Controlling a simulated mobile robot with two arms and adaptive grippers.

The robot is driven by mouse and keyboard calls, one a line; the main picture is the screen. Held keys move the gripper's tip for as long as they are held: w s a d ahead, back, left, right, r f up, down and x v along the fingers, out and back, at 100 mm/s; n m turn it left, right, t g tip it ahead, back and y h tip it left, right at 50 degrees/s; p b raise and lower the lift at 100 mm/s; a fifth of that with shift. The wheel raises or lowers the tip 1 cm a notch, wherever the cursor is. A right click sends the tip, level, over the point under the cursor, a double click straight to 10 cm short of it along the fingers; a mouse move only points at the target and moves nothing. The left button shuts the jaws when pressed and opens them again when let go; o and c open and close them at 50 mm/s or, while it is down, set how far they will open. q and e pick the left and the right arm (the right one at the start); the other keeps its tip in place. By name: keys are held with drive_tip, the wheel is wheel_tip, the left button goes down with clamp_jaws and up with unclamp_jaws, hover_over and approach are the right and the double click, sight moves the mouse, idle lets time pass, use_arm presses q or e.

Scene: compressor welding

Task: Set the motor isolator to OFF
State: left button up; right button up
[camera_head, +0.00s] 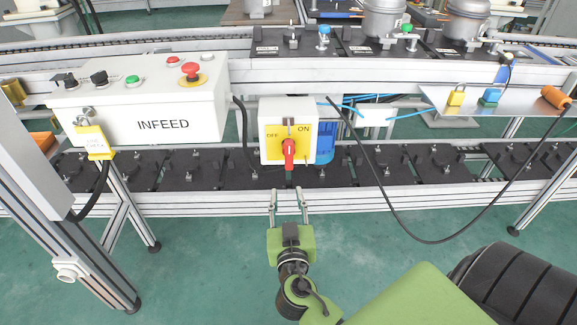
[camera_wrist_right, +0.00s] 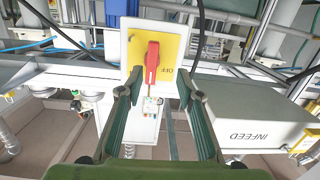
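The motor isolator (camera_head: 265,115) is a white box with a yellow plate marked OFF on the left and ON on the right in the head view. Its red handle (camera_head: 289,153) stands about vertical at the lower middle of the plate; I cannot tell which label it selects. My right gripper (camera_head: 288,192) is open and empty just below and in front of the handle. In the right wrist view the red handle (camera_wrist_right: 152,62) shows on the yellow plate (camera_wrist_right: 170,48), ahead of the two spread fingers (camera_wrist_right: 153,92), apart from them. My left gripper is not in view.
The white INFEED box (camera_head: 163,124) with buttons and a red emergency stop stands left of the isolator. A yellow tag (camera_head: 95,142) hangs on it. A shelf (camera_head: 475,103) with yellow and blue padlocks is at right. A black cable (camera_head: 386,200) loops right of the isolator.

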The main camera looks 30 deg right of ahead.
sight(289, 155)
drive_tip(key=shift+m+t+h, duration=0.3)
drive_tip(key=shift+m, duration=0.1)
drive_tip(key=w+d+r, duration=0.1)
drive_tip(key=w+d, duration=0.1)
drive_tip(key=w, duration=0.1)
drive_tip(key=w+d+r+p, duration=0.1)
drive_tip(key=w+d, duration=0.2)
drive_tip(key=w+d+r, duration=0.1)
drive_tip(key=w+d, duration=0.1)
drive_tip(key=w, duration=0.2)
drive_tip(key=shift+d+r+p, duration=0.1)
drive_tip(key=shift+d+p, duration=0.05)
drive_tip(key=shift+p, duration=0.25)
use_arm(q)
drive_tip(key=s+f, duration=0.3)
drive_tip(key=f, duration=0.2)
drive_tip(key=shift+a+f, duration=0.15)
use_arm(e)
drive_tip(key=shift+w+d, duration=0.4)
drive_tip(key=shift+w, duration=0.2)
drive_tip(key=shift+c, duration=0.3)
drive_tip(key=c, duration=0.8)
